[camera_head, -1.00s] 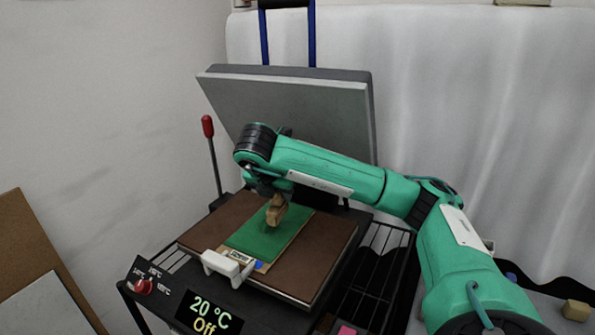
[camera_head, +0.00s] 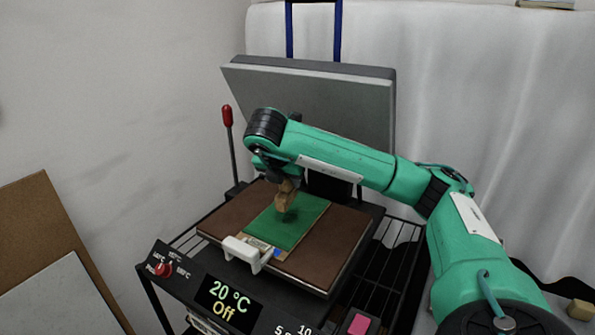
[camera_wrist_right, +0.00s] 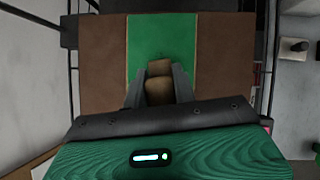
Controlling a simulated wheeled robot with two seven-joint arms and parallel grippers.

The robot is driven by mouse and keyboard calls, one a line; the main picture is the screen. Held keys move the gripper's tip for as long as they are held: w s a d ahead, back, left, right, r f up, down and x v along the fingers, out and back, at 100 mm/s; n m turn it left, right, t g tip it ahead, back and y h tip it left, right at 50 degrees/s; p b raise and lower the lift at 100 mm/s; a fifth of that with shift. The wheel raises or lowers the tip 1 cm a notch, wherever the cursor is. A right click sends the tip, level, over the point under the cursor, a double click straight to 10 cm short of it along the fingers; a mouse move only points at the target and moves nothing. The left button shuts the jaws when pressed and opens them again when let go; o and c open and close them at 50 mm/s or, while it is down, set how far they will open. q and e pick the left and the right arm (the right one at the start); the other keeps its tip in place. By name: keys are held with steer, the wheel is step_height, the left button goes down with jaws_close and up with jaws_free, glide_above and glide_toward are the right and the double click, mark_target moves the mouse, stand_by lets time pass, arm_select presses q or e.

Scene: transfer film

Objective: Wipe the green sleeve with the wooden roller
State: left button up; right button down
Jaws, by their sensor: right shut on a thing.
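The green sleeve (camera_head: 304,222) lies flat on the brown plate of the press (camera_head: 226,215); it also shows in the right wrist view (camera_wrist_right: 180,35). My right gripper (camera_head: 285,186) reaches in from the right and is shut on the wooden roller (camera_head: 284,201). In the right wrist view the roller (camera_wrist_right: 159,88) sits between the fingers, over the sleeve. The roller's lower end is at or just above the sleeve; I cannot tell if it touches. My left gripper is not in view.
The grey upper plate (camera_head: 320,105) of the press stands tilted open behind. A red-knobbed lever (camera_head: 228,118) is at its left. A white handle (camera_head: 248,253) sits at the front, above a display (camera_head: 227,300) reading 20 °C, Off. A wire rack (camera_head: 398,250) is at the right.

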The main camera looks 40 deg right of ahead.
steer(key=shift+d+f, duration=0.2)
steer(key=shift+f, duration=0.7)
steer(key=shift+r, duration=0.2)
steer(key=r+p, duration=0.1)
steer(key=a+r+p, duration=0.2)
steer(key=shift+w+a+r, duration=0.15)
steer(key=shift+w+r, duration=0.05)
steer(key=shift+w, duration=0.1)
steer(key=shift+s+d, duration=0.1)
steer(key=shift+d, duration=0.3)
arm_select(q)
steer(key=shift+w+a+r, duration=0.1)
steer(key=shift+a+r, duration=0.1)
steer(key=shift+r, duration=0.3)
arm_select(e)
steer(key=shift+a, duration=0.15)
steer(key=shift+r, duration=0.1)
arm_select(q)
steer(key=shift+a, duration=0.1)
arm_select(e)
steer(key=shift+a, duration=0.1)
